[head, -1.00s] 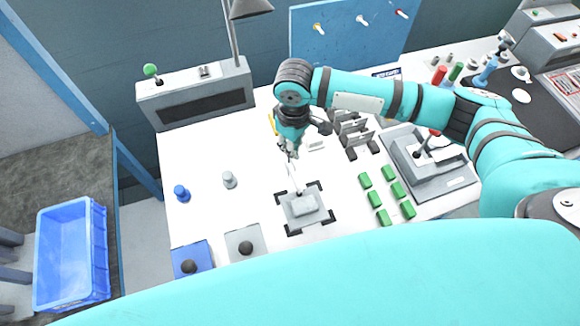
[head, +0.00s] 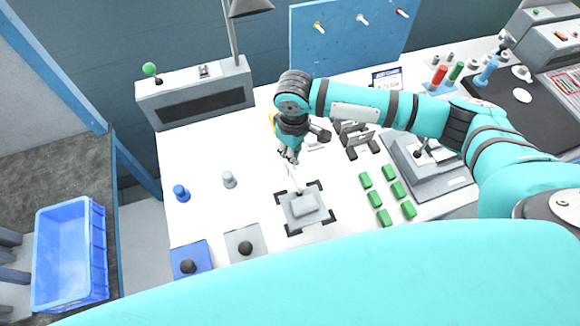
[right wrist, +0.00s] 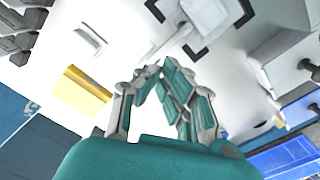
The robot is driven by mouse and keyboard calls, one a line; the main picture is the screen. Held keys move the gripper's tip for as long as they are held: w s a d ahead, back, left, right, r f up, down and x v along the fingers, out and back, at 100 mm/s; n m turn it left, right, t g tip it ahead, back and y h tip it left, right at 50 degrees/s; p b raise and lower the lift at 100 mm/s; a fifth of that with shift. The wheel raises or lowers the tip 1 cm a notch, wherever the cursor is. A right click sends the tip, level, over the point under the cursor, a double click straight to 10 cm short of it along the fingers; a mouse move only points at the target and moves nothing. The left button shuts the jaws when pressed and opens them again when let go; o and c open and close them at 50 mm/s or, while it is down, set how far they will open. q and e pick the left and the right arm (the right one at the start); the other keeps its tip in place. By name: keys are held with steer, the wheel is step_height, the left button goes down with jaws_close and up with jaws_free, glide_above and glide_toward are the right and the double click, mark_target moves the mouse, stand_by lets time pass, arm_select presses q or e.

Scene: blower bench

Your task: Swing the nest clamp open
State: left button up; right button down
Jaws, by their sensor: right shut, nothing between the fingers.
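The nest (head: 303,208) is a light grey block with dark corner brackets on the white bench. The pale clamp handle (head: 293,178) rises from its far side and leans toward my right gripper (head: 291,158). That gripper is shut and empty, at the handle's upper end. In the right wrist view, the handle (right wrist: 172,42) runs from the nest (right wrist: 207,14) toward my fingertips (right wrist: 154,72). The tips are close to the handle's end; I cannot tell whether they touch. My left gripper is not in view.
Several green blocks (head: 383,198) lie right of the nest, with a grey lever fixture (head: 430,165) beyond. A blue pad (head: 189,258) and grey pad (head: 244,243) with black knobs are at left front. A yellow item (right wrist: 82,92) lies near my gripper.

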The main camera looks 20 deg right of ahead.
steer(key=shift+f, duration=0.5)
steer(key=shift+w, duration=0.1)
steer(key=shift+w, duration=0.1)
steer(key=shift+w, duration=0.5)
steer(key=shift+w+r, duration=0.1)
steer(key=shift+w, duration=0.1)
steer(key=shift+w, duration=0.1)
